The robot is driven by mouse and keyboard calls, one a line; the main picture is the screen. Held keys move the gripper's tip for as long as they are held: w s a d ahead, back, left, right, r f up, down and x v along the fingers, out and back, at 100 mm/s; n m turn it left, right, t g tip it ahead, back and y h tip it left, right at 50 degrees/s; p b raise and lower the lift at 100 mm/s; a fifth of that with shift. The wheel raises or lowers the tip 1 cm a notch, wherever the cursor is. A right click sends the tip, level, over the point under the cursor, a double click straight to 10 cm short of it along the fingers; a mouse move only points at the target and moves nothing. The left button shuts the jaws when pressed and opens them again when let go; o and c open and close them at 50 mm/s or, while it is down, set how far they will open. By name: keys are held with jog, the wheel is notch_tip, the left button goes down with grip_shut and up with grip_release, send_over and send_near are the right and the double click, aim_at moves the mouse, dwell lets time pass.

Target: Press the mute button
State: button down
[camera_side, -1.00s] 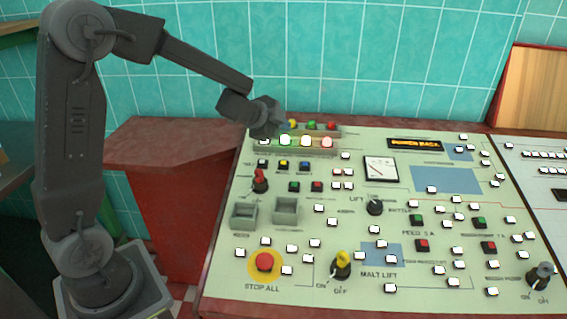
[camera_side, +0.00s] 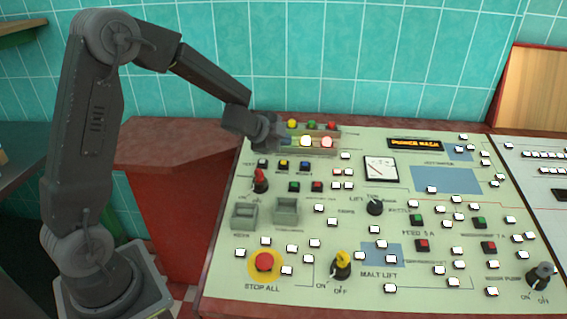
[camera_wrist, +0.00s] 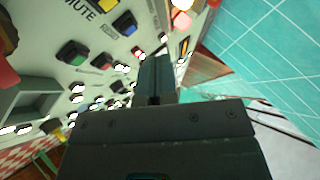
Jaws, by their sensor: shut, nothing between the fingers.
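The mute button appears to be the yellow button (camera_wrist: 104,5) beside the MUTE lettering in the wrist view, cut by the top edge. It also shows in the side view (camera_side: 284,163), in a short row on the pale green panel (camera_side: 340,222). My gripper (camera_side: 280,141) is at the left end of the lamp strip, behind that row and apart from the yellow button. In the wrist view my gripper's fingers (camera_wrist: 155,75) are together with nothing between them. The exact fingertip height over the panel is hard to judge.
A blue button (camera_side: 304,166) sits right of the yellow one. Green (camera_side: 294,187) and red (camera_side: 317,186) buttons lie in front, with a red-topped switch (camera_side: 260,180) to the left. Lit lamps (camera_side: 306,141) stand right of my gripper. A red STOP ALL button (camera_side: 264,262) is near the front.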

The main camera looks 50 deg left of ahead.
jog(key=shift+w+a+f, duration=0.1)
jog(key=shift+a+f, duration=0.05)
jog(key=shift+f, duration=0.7)
jog(key=shift+w+a+f, duration=0.1)
jog(key=shift+w+f, duration=0.05)
jog(key=shift+f, duration=0.7)
jog(key=shift+w+a+f, duration=0.1)
jog(key=shift+a+f, duration=0.05)
jog(key=shift+f, duration=0.7)
jog(key=shift+f, duration=0.1)
jog(key=shift+f, duration=0.3)
jog(key=shift+f, duration=0.7)
dwell(0.4)
dwell(0.4)
jog(key=shift+s+d+r, duration=0.1)
jog(key=shift+s+r, duration=0.05)
jog(key=shift+r, duration=0.85)
jog(key=shift+s+d+r, duration=0.15)
jog(key=shift+d+r, duration=0.05)
jog(key=shift+r, duration=1.05)
jog(key=shift+s+d+r, duration=0.1)
jog(key=shift+d+r, duration=0.05)
jog(key=shift+r, duration=1.05)
